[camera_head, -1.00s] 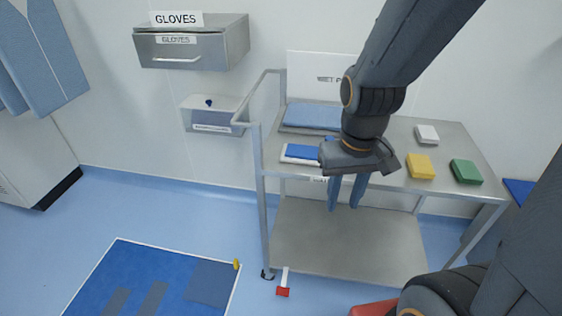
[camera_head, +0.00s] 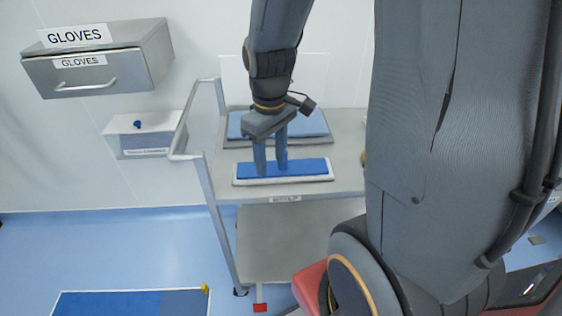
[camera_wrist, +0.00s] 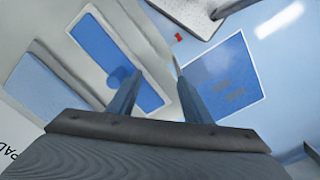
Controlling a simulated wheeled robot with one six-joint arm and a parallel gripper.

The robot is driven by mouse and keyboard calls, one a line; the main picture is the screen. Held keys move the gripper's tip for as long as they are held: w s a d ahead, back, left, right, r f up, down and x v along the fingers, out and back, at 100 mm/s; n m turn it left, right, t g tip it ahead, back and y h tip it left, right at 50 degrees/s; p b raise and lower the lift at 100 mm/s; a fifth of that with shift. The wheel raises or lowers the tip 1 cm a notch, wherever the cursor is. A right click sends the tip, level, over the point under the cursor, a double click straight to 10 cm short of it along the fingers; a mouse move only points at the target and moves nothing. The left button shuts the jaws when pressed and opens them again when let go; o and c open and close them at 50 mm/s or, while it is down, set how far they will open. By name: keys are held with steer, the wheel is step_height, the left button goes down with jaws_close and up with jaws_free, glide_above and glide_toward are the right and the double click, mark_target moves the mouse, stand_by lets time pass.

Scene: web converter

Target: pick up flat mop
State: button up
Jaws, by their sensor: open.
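The flat mop (camera_head: 305,168) is a long blue pad with a white rim. It lies flat on the top shelf of the metal cart (camera_head: 345,181), near its front edge. My gripper (camera_head: 271,172) is over the mop's left half, pointing down, with its two fingers apart and nothing held between them. I cannot tell whether the fingertips touch the mop. In the wrist view the mop (camera_wrist: 150,97) shows behind and between the open fingers (camera_wrist: 155,85), with a darker round patch on it near the left finger.
A wider blue pad on a grey tray (camera_head: 315,123) lies just behind the mop. The cart's rail (camera_head: 180,130) rises at the left. A glove drawer (camera_head: 85,82) and a small wall box (camera_head: 145,141) are on the wall. A blue mat (camera_head: 110,303) lies on the floor.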

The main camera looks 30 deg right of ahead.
steer(key=w+d+n+p, duration=0.1)
steer(key=w+d+n, duration=0.2)
steer(key=w+d+r+n+p, duration=0.1)
steer(key=w+d+n+p, duration=0.1)
steer(key=w+d+n, duration=0.1)
steer(key=shift+w+d+r+n, duration=0.1)
steer(key=shift+d+r+n, duration=0.1)
steer(key=shift+n, duration=0.1)
steer(key=shift+w+d+f+n+p, duration=0.1)
steer(key=shift+f+n+p, duration=0.25)
steer(key=shift+f, duration=0.2)
steer(key=p, duration=0.2)
glide_above(289, 171)
steer(key=w+a, duration=0.1)
steer(key=w, duration=0.2)
steer(key=shift+s+f, duration=0.15)
steer(key=shift+f, duration=1.55)
steer(key=shift+s+f, duration=0.1)
steer(key=shift+f, duration=1.6)
jaws_close()
